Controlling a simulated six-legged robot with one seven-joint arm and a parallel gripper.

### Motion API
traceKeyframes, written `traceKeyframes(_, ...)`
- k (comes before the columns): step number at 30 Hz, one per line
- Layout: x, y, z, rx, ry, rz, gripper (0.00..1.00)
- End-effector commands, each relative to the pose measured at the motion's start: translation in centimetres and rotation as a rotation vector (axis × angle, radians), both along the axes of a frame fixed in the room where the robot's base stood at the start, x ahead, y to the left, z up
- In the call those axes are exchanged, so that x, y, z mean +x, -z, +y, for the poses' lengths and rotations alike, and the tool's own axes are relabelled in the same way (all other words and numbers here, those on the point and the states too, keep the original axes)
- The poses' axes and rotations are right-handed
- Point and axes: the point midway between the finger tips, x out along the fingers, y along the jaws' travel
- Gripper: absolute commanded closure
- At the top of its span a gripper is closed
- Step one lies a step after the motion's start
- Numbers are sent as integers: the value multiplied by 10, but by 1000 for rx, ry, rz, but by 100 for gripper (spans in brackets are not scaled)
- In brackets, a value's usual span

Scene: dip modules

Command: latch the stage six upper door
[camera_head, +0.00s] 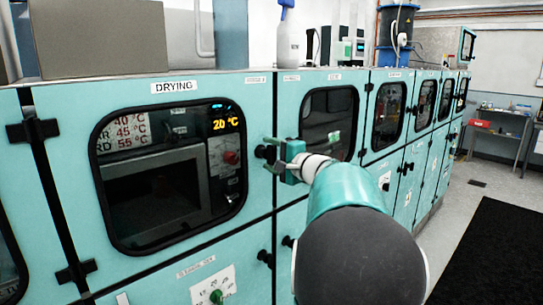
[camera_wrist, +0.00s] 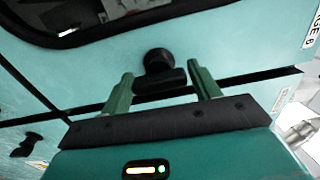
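The upper door with the DRYING label (camera_head: 174,87) has a large dark window; "GE 6" is readable on a label (camera_wrist: 309,28) in the wrist view. The door appears flush with the cabinet front. A black latch with a round knob (camera_head: 262,151) is at the door's right edge. My gripper (camera_head: 282,160) is in front of it. In the wrist view, the latch (camera_wrist: 159,66) shows a knob and a short crosswise bar. The two green fingers of my gripper (camera_wrist: 162,78) are apart on either side of it. Contact cannot be told.
More teal doors with windows (camera_head: 390,113) run to the right. A lower panel (camera_head: 213,285) with a green knob lies below, with another black latch (camera_head: 264,257). Black hinges (camera_head: 75,272) are on the door's left. Floor at right is open, with a dark mat (camera_head: 495,255).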

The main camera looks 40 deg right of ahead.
Motion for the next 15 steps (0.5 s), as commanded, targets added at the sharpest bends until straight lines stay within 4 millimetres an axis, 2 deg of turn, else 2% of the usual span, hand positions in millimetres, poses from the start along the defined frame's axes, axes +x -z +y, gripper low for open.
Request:
traceKeyframes(11, -2, 0, 0, -2, 0, 0, 25)
traceKeyframes(15, -14, -1, -1, -3, 1, 0, 25)
